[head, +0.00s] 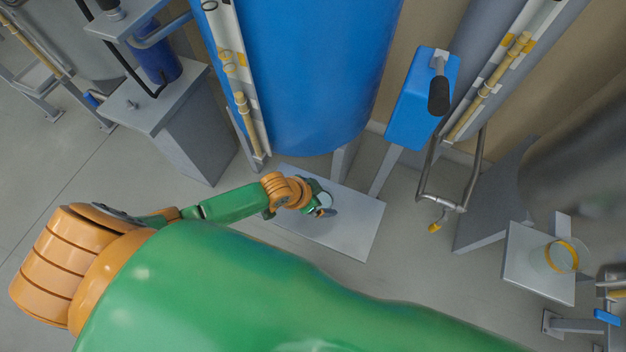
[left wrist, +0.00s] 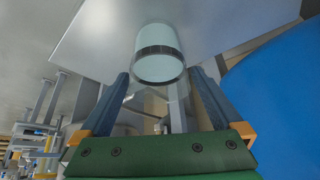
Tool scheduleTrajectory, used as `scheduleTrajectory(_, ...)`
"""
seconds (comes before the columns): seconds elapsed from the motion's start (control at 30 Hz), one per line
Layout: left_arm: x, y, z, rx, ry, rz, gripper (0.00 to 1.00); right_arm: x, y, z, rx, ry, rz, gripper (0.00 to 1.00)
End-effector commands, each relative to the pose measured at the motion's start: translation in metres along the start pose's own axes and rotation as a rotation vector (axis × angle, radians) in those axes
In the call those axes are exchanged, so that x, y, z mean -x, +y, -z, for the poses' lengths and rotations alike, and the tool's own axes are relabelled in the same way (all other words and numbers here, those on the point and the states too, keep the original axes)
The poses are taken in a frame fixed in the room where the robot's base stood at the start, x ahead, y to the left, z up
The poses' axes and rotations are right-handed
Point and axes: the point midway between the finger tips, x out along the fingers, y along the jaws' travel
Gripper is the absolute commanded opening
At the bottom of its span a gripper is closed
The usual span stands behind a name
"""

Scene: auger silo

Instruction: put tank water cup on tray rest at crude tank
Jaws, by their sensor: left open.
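A clear cup with a dark band (left wrist: 159,58) stands against the pale plate (left wrist: 215,22) in the left wrist view. In the head view this cup (head: 326,198) is partly hidden by my left gripper. The same plate, a tray rest (head: 350,222), lies below the blue tank (head: 300,70). My left gripper (head: 325,208) is open at the cup; in the left wrist view its fingers (left wrist: 165,98) are spread, with the cup just beyond and between their tips. I cannot tell whether they touch it. My right gripper is not in view.
A second clear cup with a yellow band (head: 562,257) stands on a small grey shelf (head: 530,272) at the right. A blue box with a black-handled lever (head: 410,105) and a bent pipe (head: 440,203) stand between. A grey pedestal (head: 195,140) is at the left.

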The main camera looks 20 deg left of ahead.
Motion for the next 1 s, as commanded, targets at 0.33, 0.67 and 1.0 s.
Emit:
scheduleTrajectory(0.33, 0.081, 0.0, 0.002, -0.001, -0.002, 0.0, 1.0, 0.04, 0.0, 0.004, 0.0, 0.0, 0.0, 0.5)
scheduleTrajectory(0.67, 0.092, 0.0, 0.0, 0.0, -0.001, -0.001, 1.0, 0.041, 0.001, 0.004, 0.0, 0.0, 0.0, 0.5)
scheduleTrajectory(1.0, 0.096, 0.011, 0.005, 0.012, 0.005, -0.007, 1.0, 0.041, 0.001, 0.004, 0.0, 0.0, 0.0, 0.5)
